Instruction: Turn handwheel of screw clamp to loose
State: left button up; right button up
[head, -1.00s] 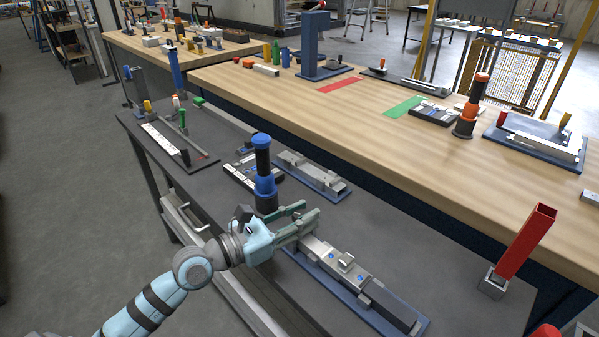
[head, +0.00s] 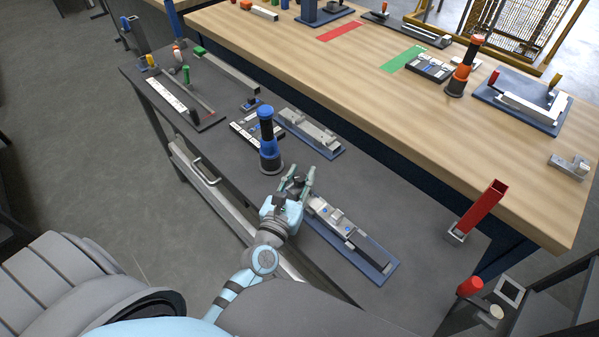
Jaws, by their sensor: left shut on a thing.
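The screw clamp (head: 334,217), a grey metal body with blue dots on a long blue base plate, lies on the dark bench in the head view. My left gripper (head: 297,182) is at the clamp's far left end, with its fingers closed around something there. That is where the handwheel would sit, but the fingers hide it, so its shape and turn angle cannot be seen. My right gripper is not in view.
A blue-and-black upright tool (head: 268,145) stands close behind my left gripper. Another grey fixture (head: 310,133) lies beyond it. A red square tube (head: 482,208) leans up at the right. Dark bench top (head: 410,215) is bare between clamp and tube.

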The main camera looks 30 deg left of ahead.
aim_at(297, 183)
pick_arm(q)
jog(key=shift+r, duration=0.1)
jog(key=o, duration=1.2)
jog(key=s, duration=0.7)
jog(key=shift+s+d, duration=0.25)
jog(key=shift+d, duration=0.1)
jog(key=shift+w, duration=0.1)
